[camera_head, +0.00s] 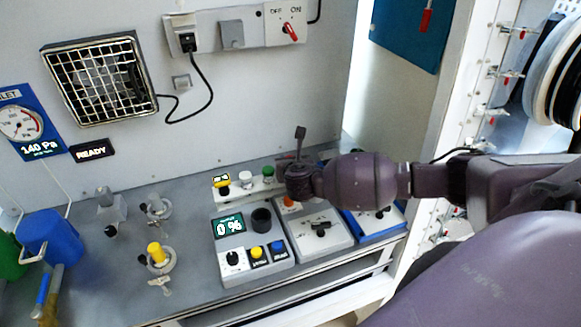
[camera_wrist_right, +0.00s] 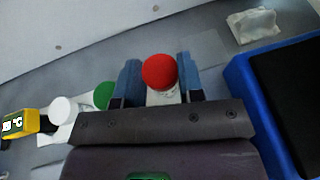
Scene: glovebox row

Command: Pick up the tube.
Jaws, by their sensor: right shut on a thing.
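A tube with a red cap (camera_wrist_right: 159,72) stands between the two blue fingers of my right gripper (camera_wrist_right: 158,80), which is shut on it. Part of its pale body shows under the cap. In the head view my right gripper (camera_head: 300,182) is at the right end of the white tube rack and hides the red-capped tube. I cannot tell whether the tube is still seated in the rack. A white-capped tube (camera_head: 245,178) and a green-capped tube (camera_head: 267,173) stand to its left; the green cap is close beside the left finger in the wrist view. My left gripper is not in view.
A yellow display block (camera_head: 221,182) is at the rack's left end. A control box with a "0 %" display (camera_head: 229,225) and a grey box (camera_head: 333,237) stand in front. A blue-rimmed tray (camera_wrist_right: 243,88) is on the right. The back wall is behind the rack.

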